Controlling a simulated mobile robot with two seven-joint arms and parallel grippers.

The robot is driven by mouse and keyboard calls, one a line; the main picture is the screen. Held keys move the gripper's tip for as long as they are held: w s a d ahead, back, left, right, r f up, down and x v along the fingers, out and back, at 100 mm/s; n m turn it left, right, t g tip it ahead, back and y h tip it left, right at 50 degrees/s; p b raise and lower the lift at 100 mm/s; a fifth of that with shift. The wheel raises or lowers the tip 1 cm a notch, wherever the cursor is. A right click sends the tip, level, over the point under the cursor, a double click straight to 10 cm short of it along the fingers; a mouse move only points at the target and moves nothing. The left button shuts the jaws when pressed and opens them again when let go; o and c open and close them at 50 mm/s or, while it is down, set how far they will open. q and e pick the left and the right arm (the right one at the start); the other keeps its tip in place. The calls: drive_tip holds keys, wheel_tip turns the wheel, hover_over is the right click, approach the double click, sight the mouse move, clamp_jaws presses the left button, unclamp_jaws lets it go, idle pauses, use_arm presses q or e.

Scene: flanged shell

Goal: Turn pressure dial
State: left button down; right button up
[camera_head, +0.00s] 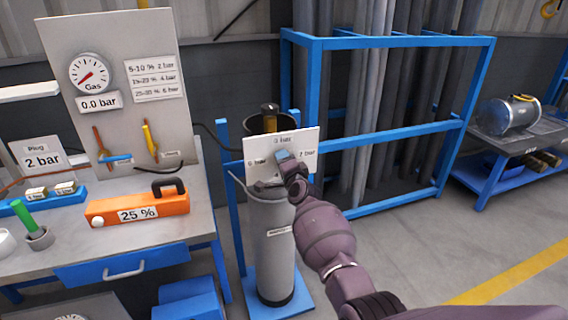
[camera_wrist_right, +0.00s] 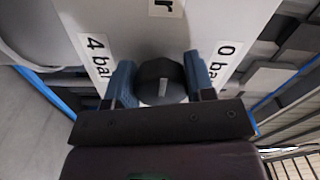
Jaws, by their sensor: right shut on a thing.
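The pressure dial is a dark round knob (camera_wrist_right: 160,82) with a light line on it, seen in the right wrist view. It sits on a white plate (camera_head: 309,140) mounted at the top of a grey gas cylinder (camera_head: 268,245). My right gripper (camera_head: 286,158) is at the plate, and its blue fingers (camera_wrist_right: 158,75) are shut on the knob from both sides. In the wrist view, "4 bar" is left of the knob and "0 bar" right. In the head view the gripper hides the knob. The gas gauge (camera_head: 89,73) display reads 0.0 bar. My left gripper is out of view.
A workbench (camera_head: 205,205) at left carries an orange box (camera_head: 137,207) marked 25 % and a "Plug 2 bar" sign (camera_head: 42,157). A blue rack (camera_head: 400,42) stands behind the cylinder. A blue table with a metal tank (camera_head: 508,116) is at right. The floor at right is clear.

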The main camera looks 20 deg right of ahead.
drive_tip(key=o, duration=0.9)
drive_tip(key=shift+s, duration=0.1)
drive_tip(key=shift+s+d+p, duration=0.15)
drive_tip(key=shift+s+p, duration=1)
drive_tip(key=shift+s, duration=4.2)
drive_tip(key=shift+n, duration=0.3)
